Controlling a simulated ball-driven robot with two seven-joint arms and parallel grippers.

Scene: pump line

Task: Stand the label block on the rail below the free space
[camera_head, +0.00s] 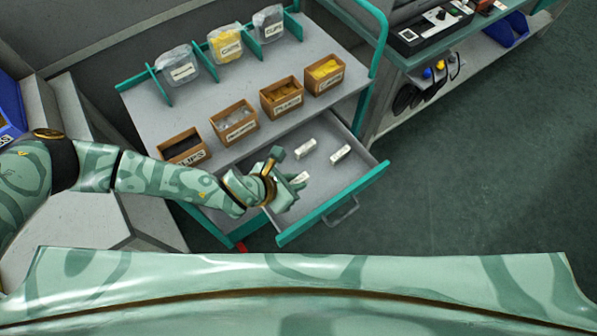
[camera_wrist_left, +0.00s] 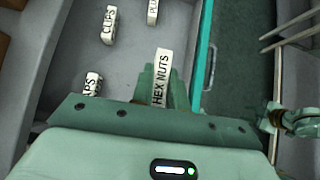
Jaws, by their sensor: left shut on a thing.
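My left gripper (camera_head: 287,172) reaches into the open drawer (camera_head: 345,190). It is shut on a white label block reading HEX NUTS (camera_wrist_left: 162,75). The held block's end also shows beside the fingers in the head view (camera_head: 301,178). Other white label blocks lie in the drawer: CLIPS (camera_wrist_left: 109,25), one partly cut off reading PLU (camera_wrist_left: 152,10), and one partly hidden reading APS (camera_wrist_left: 91,84). Two of them show in the head view (camera_head: 305,149) (camera_head: 341,153). What seems to be my right gripper (camera_wrist_left: 290,120) shows small in the left wrist view; its jaws are unclear.
Above the drawer, the grey shelf (camera_head: 215,93) carries a row of labelled brown boxes (camera_head: 235,122) along its front. Behind them stand labelled bags, including a yellow one (camera_head: 226,44), between teal dividers (camera_head: 159,84). The drawer's teal front (camera_head: 335,205) has a handle. Open floor lies to the right.

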